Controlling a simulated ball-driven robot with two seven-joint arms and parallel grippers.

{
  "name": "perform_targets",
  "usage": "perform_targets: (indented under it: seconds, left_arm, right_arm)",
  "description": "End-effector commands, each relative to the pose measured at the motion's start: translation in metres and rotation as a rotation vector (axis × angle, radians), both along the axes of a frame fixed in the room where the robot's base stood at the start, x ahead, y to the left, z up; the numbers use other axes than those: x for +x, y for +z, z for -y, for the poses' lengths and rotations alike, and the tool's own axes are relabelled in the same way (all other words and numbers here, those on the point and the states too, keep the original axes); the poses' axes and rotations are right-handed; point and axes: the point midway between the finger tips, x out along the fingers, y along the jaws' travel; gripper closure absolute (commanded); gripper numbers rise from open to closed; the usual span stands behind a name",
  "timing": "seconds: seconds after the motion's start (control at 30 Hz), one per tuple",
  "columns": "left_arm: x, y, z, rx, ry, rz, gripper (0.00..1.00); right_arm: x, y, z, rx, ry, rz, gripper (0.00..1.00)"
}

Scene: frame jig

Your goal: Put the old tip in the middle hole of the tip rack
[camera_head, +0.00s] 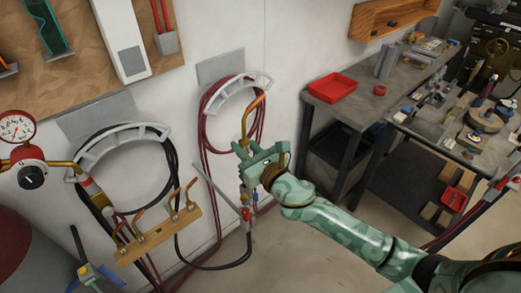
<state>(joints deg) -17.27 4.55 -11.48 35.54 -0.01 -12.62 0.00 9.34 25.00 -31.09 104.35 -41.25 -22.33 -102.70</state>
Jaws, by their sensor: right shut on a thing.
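My right gripper (245,160) is in the middle of the view, in front of the white wall, its arm coming in from the lower right. It is shut on the copper-coloured old tip (246,117), whose bent end points up and right above the fingers. The fingers hide its lower end. A torch body with red and blue valves (246,212) shows just below the gripper; I cannot tell whether the tip touches it. The wooden tip rack (157,236) is at the lower left, apart from the gripper, with several copper tips standing near both ends. My left gripper is not in view.
Black hose (172,170) and red hose (206,135) hang from wall hooks. A gauge (16,127) is at the left edge. A dark workbench with a red tray (332,87) stands at right. Bare floor lies below my right arm.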

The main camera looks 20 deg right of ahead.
Motion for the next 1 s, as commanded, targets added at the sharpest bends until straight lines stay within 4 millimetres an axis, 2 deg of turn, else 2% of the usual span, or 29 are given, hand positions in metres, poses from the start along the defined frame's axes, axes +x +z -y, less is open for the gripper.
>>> perform_targets:
  seconds: [0.1,0.13,0.2,0.4,0.67,1.0]
  left_arm:
    - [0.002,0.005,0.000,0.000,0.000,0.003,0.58]
    - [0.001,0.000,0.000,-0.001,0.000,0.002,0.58]
    - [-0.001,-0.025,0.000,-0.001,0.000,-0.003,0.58]
    - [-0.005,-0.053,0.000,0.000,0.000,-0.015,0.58]
    - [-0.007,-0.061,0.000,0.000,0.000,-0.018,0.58]
    - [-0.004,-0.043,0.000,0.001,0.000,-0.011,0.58]
  right_arm:
    - [0.006,-0.034,-0.003,-0.006,0.048,-0.021,0.98]
    - [0.005,-0.048,-0.004,-0.009,0.060,-0.028,0.98]
    - [0.005,-0.076,-0.005,-0.011,0.072,-0.026,0.98]
    - [0.004,-0.106,-0.005,-0.014,0.073,-0.025,0.98]
    - [0.004,-0.114,-0.005,-0.014,0.073,-0.022,0.98]
    - [0.004,-0.095,-0.005,-0.015,0.072,-0.020,0.98]
